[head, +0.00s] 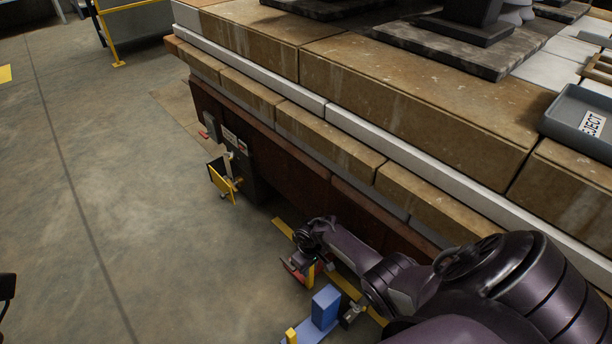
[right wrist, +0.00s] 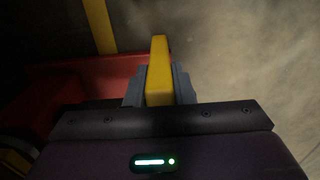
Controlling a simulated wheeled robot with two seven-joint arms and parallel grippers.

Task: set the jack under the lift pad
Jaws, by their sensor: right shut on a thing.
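My right gripper (head: 306,266) is low beside the base of the bench in the head view. In the right wrist view my right gripper (right wrist: 158,88) is shut on an upright yellow handle (right wrist: 159,62). A red body, which looks like the jack (right wrist: 85,85), lies to the left of the handle. In the head view the red jack (head: 292,269) is small and partly hidden by my gripper. I cannot make out the lift pad for certain. My left gripper is not clearly in view.
A blue block-shaped thing (head: 325,305) stands on the floor near my right forearm. A yellow floor line (head: 282,228) runs by the bench base. A yellow-edged box (head: 222,180) hangs on the bench side. A grey REJECT tray (head: 565,108) is on top. The left floor is open.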

